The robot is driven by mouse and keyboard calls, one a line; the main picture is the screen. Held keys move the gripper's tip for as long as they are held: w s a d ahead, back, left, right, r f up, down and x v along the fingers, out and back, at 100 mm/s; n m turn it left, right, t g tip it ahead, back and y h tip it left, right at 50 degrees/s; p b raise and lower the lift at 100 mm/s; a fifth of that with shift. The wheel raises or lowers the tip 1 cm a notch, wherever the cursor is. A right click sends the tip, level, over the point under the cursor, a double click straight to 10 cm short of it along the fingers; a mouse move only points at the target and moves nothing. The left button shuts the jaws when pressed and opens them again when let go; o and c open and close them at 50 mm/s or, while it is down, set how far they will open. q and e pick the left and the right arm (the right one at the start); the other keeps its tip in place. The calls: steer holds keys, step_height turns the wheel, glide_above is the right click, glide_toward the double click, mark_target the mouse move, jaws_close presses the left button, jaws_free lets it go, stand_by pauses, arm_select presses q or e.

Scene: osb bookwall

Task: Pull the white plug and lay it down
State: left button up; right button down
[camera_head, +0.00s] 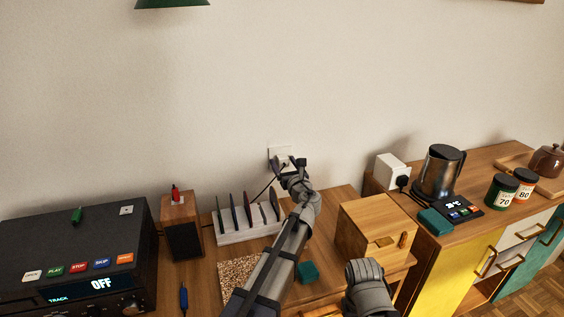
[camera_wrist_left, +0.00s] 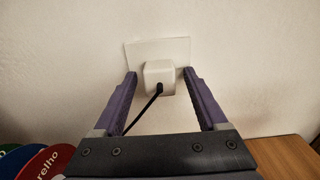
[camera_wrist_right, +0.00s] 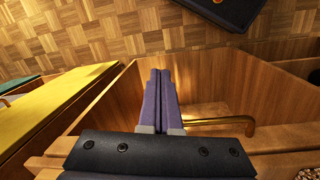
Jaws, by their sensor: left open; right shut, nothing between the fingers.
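The white plug (camera_wrist_left: 159,77) sits in the wall socket (camera_wrist_left: 143,52), with a black cord hanging from its front toward the lower left. In the head view the socket plate (camera_head: 280,152) shows on the wall, and my left arm hides most of the plug. My left gripper (camera_wrist_left: 160,80) is open, one finger on each side of the plug with a gap to it; it also shows in the head view (camera_head: 293,165). My right gripper (camera_wrist_right: 160,75) is shut and empty, low near a wooden compartment with a brass handle (camera_wrist_right: 220,122).
A white rack (camera_head: 250,236) with several discs stands below the socket on the left. A wooden box (camera_head: 362,232) stands on the right. A teal block (camera_head: 308,271) lies on the wooden top near my left arm. A black player (camera_head: 75,250) is at far left.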

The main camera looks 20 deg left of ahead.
mark_target(284, 163)
arm_select(q)
steer(key=shift+c, duration=0.3)
jaws_close()
stand_by(0.5)
steer(key=shift+s, duration=0.1)
steer(key=shift+v, duration=2.9)
steer(key=shift+d, duration=0.1)
steer(key=shift+s+d+f+m+g+h+p, duration=0.15)
steer(key=shift+d+f+m+g+h, duration=0.2)
steer(key=shift+d+f+m+h, duration=0.8)
steer(key=shift+w+d+f+m+g+h+p, duration=0.1)
steer(key=shift+d+f+m+g+h, duration=0.3)
steer(key=shift+d+f+h, duration=1.5)
steer(key=shift+s+d+f+m+g+h+p, duration=0.15)
steer(key=shift+d+f+m+g+h, duration=0.2)
steer(key=shift+d+f+m+h, duration=1.2)
